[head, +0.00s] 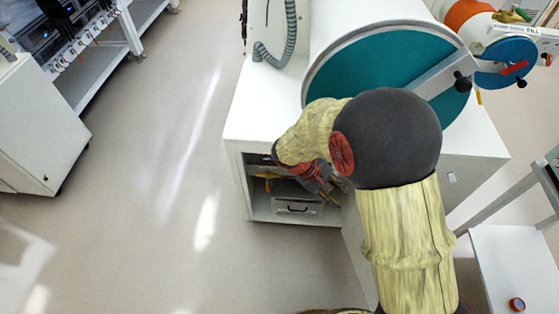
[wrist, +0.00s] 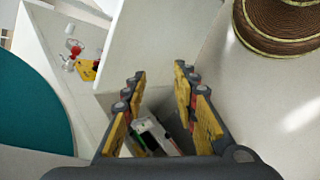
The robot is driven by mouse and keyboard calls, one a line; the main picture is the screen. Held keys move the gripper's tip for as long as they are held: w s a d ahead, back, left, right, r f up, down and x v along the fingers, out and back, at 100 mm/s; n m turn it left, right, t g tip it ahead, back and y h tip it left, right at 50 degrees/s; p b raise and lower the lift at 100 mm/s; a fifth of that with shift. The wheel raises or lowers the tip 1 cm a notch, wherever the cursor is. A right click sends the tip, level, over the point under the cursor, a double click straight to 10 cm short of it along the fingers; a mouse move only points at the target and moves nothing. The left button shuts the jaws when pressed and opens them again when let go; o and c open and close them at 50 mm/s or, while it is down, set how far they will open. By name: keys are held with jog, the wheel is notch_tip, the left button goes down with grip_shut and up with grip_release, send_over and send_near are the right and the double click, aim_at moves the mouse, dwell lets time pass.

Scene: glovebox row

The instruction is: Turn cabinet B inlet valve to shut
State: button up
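No part shows a readable cabinet B or inlet valve label. In the head view, a small yellow-green handle (head: 515,15) sits at the far upper right, near a strip marked FILL (head: 532,31); I cannot tell whether it is the task's valve. A red handle (head: 514,68) is on the small blue round door (head: 505,50). My gripper (head: 328,188) is far to the left of and below these, in front of the white cabinet's open lower compartment. In the wrist view my gripper (wrist: 160,95) has its fingers spread, with nothing seen held between them.
The large teal round door (head: 375,68) is behind my arm; its edge shows in the wrist view (wrist: 30,110). The open compartment (head: 262,203) holds a grey case (head: 297,207). A frame (head: 510,200) stands at right. Open floor (head: 150,150) lies left.

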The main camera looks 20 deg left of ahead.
jog(key=w+a+f+n+t, duration=0.3)
jog(key=w+a+f+t, duration=0.5)
jog(key=w+a+f, duration=0.45)
jog(key=w+a+f+n+t+y, duration=0.1)
jog(key=a+f+n+t+y, duration=0.2)
jog(key=a, duration=0.5)
jog(key=w+a+f+t+y, duration=0.25)
jog(key=a+f, duration=0.25)
jog(key=a, duration=0.3)
jog(key=shift+h, duration=0.35)
jog(key=b+x, duration=0.2)
jog(key=x, duration=0.5)
jog(key=shift+f+b, duration=0.15)
jog(key=shift+b, duration=0.2)
jog(key=shift+c, duration=0.6)
grip_shut()
